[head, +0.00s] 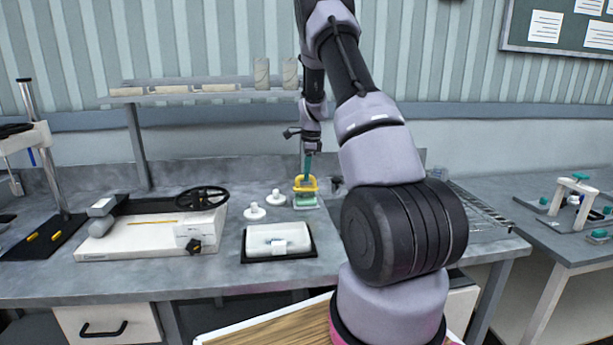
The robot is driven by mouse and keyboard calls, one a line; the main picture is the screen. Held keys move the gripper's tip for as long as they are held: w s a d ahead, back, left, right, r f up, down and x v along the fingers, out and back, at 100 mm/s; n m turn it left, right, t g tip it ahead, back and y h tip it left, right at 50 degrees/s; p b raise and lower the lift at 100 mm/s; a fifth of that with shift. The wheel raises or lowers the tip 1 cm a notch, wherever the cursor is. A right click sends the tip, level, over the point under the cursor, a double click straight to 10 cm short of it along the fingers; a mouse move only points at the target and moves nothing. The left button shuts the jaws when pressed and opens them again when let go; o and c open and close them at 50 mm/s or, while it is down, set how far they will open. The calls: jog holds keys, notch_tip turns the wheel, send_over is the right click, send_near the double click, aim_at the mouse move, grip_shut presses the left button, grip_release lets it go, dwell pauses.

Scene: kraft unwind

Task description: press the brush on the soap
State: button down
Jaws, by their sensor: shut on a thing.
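My gripper (308,160) is small and far off in the head view, pointing down over the back middle of the bench. It is shut on the brush, whose yellow part (305,184) shows at the lower end of the teal piece under my wrist. The soap (305,202) is a pale green block directly below the yellow part. The brush looks very close to the soap, but I cannot tell whether they touch. The bristles are too small to make out.
White knobbed pieces (255,211) stand just left of the soap. A white machine with a black handwheel (202,198) stands to the left. A shelf (190,97) runs behind. My arm hides the bench's right part.

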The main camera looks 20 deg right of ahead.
jog(key=shift+r, duration=3)
jog(key=shift+s, duration=0.1)
